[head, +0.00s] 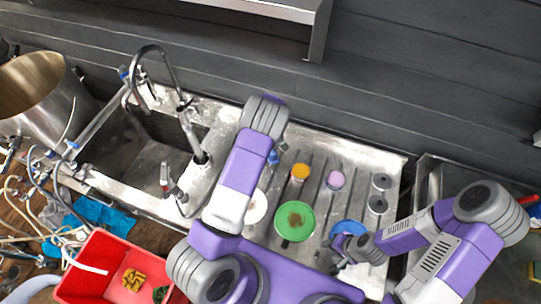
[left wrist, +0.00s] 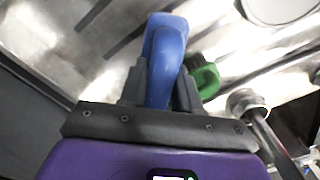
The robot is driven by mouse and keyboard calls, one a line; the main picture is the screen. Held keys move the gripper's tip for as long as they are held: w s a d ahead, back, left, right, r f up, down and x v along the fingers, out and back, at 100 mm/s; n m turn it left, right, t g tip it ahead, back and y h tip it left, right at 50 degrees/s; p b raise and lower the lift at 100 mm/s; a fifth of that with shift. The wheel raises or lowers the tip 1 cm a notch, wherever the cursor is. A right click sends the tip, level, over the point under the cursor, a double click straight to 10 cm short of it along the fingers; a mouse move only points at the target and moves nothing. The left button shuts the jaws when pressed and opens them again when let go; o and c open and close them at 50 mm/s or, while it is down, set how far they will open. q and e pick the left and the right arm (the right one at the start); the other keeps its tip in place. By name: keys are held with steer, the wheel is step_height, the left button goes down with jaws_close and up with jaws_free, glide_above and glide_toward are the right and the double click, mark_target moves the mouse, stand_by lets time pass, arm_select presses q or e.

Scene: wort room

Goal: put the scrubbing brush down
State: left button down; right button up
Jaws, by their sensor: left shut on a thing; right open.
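The scrubbing brush (left wrist: 165,50) shows in the left wrist view as a blue, rounded handle standing between the dark fingers of my left gripper (left wrist: 158,85). The gripper is shut on it. The brush's far end is hidden, and I cannot tell whether it touches the metal surface behind it. In the head view my left forearm hides the gripper; a small blue bit (head: 273,157) shows beside it, perhaps the brush. My right gripper (head: 340,243) is open and empty, low over the ribbed steel drainboard (head: 322,215), beside a blue round thing (head: 348,228).
The drainboard carries a green disc (head: 295,221), a white disc (head: 257,207), an orange jar (head: 300,172), a pink one (head: 336,180) and grey cylinders (head: 381,181). Left are the sink (head: 150,150), its faucet and a steel pot (head: 40,95). A red crate (head: 105,255) stands in front.

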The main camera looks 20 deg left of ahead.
arm_select(q)
steer(key=shift+w+f+b, duration=0.2)
steer(key=shift+f+b, duration=0.15)
steer(key=shift+f, duration=0.8)
arm_select(e)
steer(key=shift+w+f, duration=0.15)
steer(key=shift+f, duration=0.6)
arm_select(q)
step_height(320, 180, down, 4)
steer(key=shift+s+r+b, duration=0.1)
steer(key=shift+b, duration=1.05)
arm_select(e)
step_height(320, 180, down, 2)
steer(key=shift+f, duration=0.1)
arm_select(q)
steer(key=shift+f, duration=0.2)
arm_select(e)
steer(key=shift+f, duration=0.2)
arm_select(q)
steer(key=c, duration=0.8)
jaws_free()
arm_select(e)
steer(key=shift+r, duration=0.1)
